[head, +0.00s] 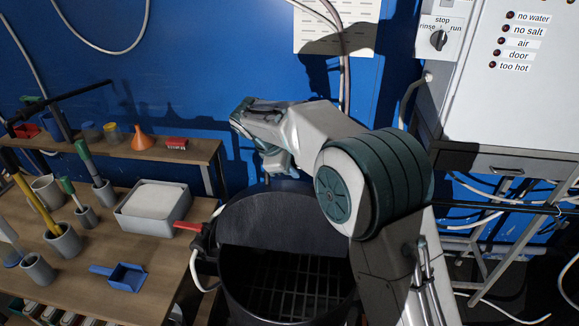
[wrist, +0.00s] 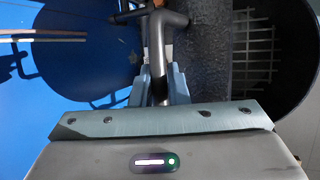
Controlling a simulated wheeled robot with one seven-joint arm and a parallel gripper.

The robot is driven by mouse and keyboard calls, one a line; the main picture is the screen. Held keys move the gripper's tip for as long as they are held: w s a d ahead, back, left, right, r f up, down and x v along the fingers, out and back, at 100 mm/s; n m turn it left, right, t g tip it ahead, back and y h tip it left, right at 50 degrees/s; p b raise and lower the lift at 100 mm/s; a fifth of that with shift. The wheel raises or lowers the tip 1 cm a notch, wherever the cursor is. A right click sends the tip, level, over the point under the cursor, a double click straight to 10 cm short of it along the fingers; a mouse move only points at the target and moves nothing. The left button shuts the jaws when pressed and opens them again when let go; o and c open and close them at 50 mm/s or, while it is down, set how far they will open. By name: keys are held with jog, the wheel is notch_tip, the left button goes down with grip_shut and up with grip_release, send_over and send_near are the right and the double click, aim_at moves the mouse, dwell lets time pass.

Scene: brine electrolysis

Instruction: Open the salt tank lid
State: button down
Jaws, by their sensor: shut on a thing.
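The salt tank (head: 232,285) is a dark round drum, below and left of my arm in the head view. Its front half is open, and a dark grid shows inside; the grid also shows in the wrist view (wrist: 258,45). The half-round lid (head: 265,228) appears tilted up across the middle of the tank. In the wrist view its grey speckled surface (wrist: 210,55) lies between the handle and the opening. My gripper (wrist: 161,78) is shut on the metal lid handle (wrist: 157,45).
A wooden bench (head: 110,290) left of the tank holds a grey tray (head: 152,208), pots with tools and a blue scoop (head: 120,275). A red lever (head: 188,227) sits at the tank's left. A control cabinet (head: 520,85) stands right; the blue wall is close behind.

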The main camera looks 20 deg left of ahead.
jog(key=shift+s+f, duration=0.1)
jog(key=shift+f, duration=0.15)
jog(key=c, duration=1.4)
grip_release()
jog(key=shift+r, duration=0.1)
jog(key=b+v, duration=0.2)
jog(key=v, duration=1.1)
jog(key=shift+a+r, duration=0.2)
jog(key=shift+r, duration=0.15)
